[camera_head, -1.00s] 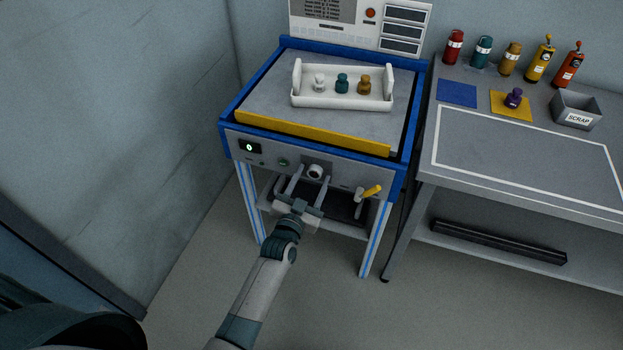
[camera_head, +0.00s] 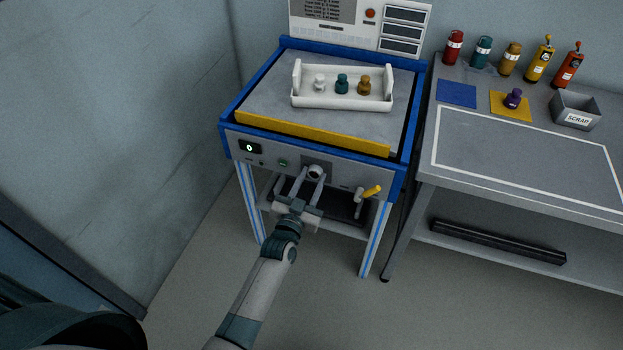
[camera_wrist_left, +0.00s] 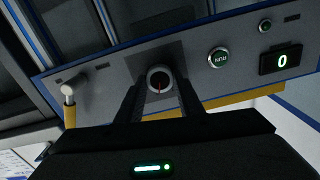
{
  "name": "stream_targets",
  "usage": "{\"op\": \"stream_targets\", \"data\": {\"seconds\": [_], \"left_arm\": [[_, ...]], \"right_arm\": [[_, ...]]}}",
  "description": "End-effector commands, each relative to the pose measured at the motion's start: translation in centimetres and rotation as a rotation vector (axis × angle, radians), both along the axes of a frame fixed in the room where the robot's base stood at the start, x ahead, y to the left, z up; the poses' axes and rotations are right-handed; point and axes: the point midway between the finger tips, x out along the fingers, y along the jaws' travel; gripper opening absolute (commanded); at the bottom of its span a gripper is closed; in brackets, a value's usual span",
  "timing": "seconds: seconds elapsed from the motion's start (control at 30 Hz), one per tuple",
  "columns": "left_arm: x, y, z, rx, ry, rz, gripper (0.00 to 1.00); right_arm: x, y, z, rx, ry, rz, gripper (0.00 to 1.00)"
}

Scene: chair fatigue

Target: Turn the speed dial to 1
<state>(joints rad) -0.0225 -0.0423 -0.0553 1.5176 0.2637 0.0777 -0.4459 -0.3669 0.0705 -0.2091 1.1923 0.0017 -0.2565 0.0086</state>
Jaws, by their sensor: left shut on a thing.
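The speed dial (camera_head: 315,172) is a round pale knob on the grey front panel of the blue-framed machine. In the left wrist view the dial (camera_wrist_left: 160,79) shows a thin red mark on its face. My left gripper (camera_head: 310,178) reaches up from below and is shut on the dial, with a finger on each side. Its fingers also show in the left wrist view (camera_wrist_left: 160,88). The small display (camera_head: 250,148) left of the dial reads 0. My right gripper is not in view.
A yellow-handled lever (camera_head: 370,192) is on the panel's right. A white tray (camera_head: 343,103) with three small pieces stands on the machine. A side table (camera_head: 520,160) holds several bottles and a scrap bin (camera_head: 576,110).

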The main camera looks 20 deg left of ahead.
Motion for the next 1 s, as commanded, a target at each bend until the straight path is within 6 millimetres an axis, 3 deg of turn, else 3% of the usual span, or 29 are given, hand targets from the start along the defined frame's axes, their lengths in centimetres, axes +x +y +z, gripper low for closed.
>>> {"op": "stream_targets", "data": {"seconds": [0.7, 1.0], "left_arm": [[0.0, 0.0, -0.1, -0.579, 0.023, -0.001, 0.11], [-0.1, 0.1, -0.1, -0.735, 0.028, 0.0, 0.11]], "right_arm": [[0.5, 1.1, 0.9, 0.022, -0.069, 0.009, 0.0], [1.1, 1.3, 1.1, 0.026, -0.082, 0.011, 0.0]]}}
